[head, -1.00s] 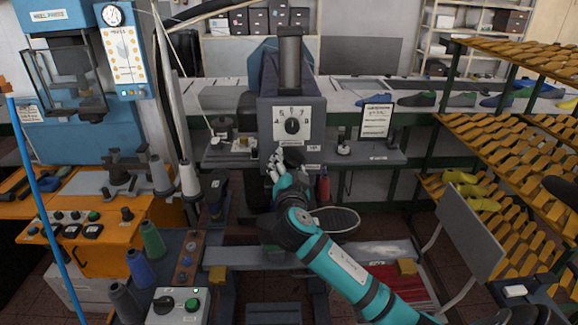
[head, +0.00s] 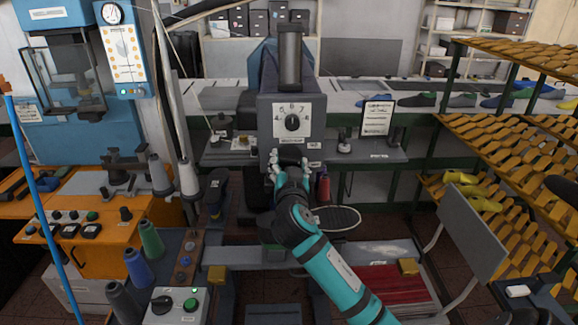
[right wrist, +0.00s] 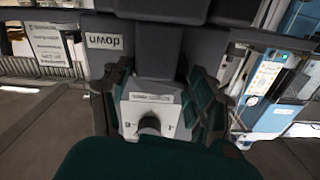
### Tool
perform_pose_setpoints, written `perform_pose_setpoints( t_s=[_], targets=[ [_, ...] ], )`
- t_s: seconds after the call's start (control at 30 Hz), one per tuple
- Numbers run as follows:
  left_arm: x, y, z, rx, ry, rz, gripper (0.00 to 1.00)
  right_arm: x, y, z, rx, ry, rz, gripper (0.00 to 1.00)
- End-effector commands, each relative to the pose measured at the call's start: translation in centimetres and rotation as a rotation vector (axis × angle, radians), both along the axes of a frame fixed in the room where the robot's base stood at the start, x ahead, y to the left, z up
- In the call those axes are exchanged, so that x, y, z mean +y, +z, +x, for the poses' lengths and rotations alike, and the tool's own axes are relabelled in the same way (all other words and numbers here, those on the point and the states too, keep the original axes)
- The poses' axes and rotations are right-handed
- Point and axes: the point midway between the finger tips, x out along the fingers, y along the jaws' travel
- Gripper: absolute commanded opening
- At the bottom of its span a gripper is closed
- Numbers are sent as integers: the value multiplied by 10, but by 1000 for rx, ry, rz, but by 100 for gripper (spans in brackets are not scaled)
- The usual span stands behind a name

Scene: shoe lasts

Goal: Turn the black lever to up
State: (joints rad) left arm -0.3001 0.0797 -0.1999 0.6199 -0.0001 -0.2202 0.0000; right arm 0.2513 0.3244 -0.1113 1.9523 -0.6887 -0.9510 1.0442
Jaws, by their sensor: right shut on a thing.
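The grey machine (head: 268,108) stands in the middle of the head view, with a dial plate (head: 279,119) on its front. My right gripper (head: 287,164) is just below that plate, at the machine's front, and hides the lever in the head view. In the right wrist view my right gripper (right wrist: 162,88) has its fingers on both sides of a dark block, which appears to be the black lever (right wrist: 148,66); it is shut on it. A "down" label (right wrist: 115,41) shows upside down beside it. The lever's exact tilt is hard to tell. My left gripper is not in view.
A shelf (head: 385,155) with a small sign (head: 377,118) runs to the right of the machine. A control box (head: 176,306) with a green button stands at front left. Racks of wooden lasts (head: 500,150) fill the right side. A grey panel (head: 462,232) stands at the right.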

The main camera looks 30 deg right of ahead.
Motion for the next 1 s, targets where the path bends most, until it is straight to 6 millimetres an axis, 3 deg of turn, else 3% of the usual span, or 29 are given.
perform_pose_setpoints(
  t_s=[0.6, 1.0],
  targets=[
    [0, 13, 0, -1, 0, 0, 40, 0, 1, 0, 297, -1, -480, 28],
    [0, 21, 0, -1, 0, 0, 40, -1, 1, 0, 409, 0, -663, 28]
  ],
)
